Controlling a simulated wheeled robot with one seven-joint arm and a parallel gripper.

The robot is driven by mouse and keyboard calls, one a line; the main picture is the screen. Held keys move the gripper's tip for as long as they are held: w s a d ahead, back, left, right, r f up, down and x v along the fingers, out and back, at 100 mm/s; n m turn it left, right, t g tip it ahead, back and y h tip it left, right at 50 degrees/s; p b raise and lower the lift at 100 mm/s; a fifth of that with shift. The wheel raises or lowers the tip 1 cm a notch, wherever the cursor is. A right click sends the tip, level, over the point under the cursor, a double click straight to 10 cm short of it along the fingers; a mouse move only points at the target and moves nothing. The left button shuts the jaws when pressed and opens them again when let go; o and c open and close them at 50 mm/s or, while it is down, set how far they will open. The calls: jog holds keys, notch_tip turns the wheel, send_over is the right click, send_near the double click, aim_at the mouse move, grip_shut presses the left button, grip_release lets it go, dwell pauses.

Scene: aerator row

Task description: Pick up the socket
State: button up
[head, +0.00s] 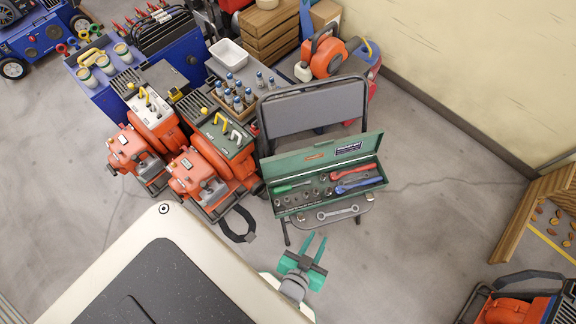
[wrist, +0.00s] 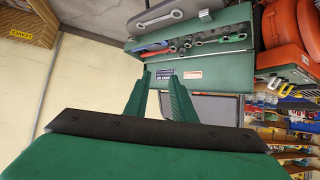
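Several small grey sockets (head: 311,193) sit inside an open green toolbox (head: 312,158), among hand tools; which one is meant I cannot tell. They also show small in the wrist view (wrist: 186,46), above my fingertips. The toolbox rests on a folding chair (head: 312,108). My gripper (head: 317,239), with green fingers, is in front of and below the toolbox in the head view, apart from it. Its two fingers are spread with nothing between them. In the wrist view my gripper (wrist: 160,75) points at the toolbox lid.
A screwdriver (head: 291,187), red-handled pliers (head: 349,172) and blue-handled pliers (head: 360,185) lie in the toolbox. A wrench (head: 338,212) lies at its front edge. Orange machines (head: 205,170) stand left of the chair. A wooden shelf (head: 530,215) is at the right; floor between is clear.

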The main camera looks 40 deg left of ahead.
aim_at(287, 199)
jog(key=w+a+f+n+g, duration=0.1)
jog(key=w+a+f+g, duration=0.1)
jog(key=a+f, duration=0.1)
jog(key=w+a+f+n+g, duration=0.1)
jog(key=w+a+f+g, duration=0.1)
jog(key=w+a+f, duration=0.1)
jog(key=w+a+f+n+g, duration=0.2)
jog(key=a+f, duration=0.2)
jog(key=f, duration=0.1)
jog(key=shift+w+a+f, duration=0.1)
jog(key=shift+w+f, duration=0.1)
jog(key=shift+f, duration=0.1)
jog(key=w+a+r+n+g+h, duration=0.25)
jog(key=a+g, duration=0.25)
jog(key=a, duration=0.4)
jog(key=shift+n+y, duration=0.25)
jog(key=shift+n, duration=0.1)
jog(key=f, duration=1)
jog(key=shift+s+a+f, duration=0.2)
jog(key=shift+s+f, duration=0.05)
jog(key=shift+f, duration=0.1)
jog(key=shift+w, duration=0.1)
grip_shut()
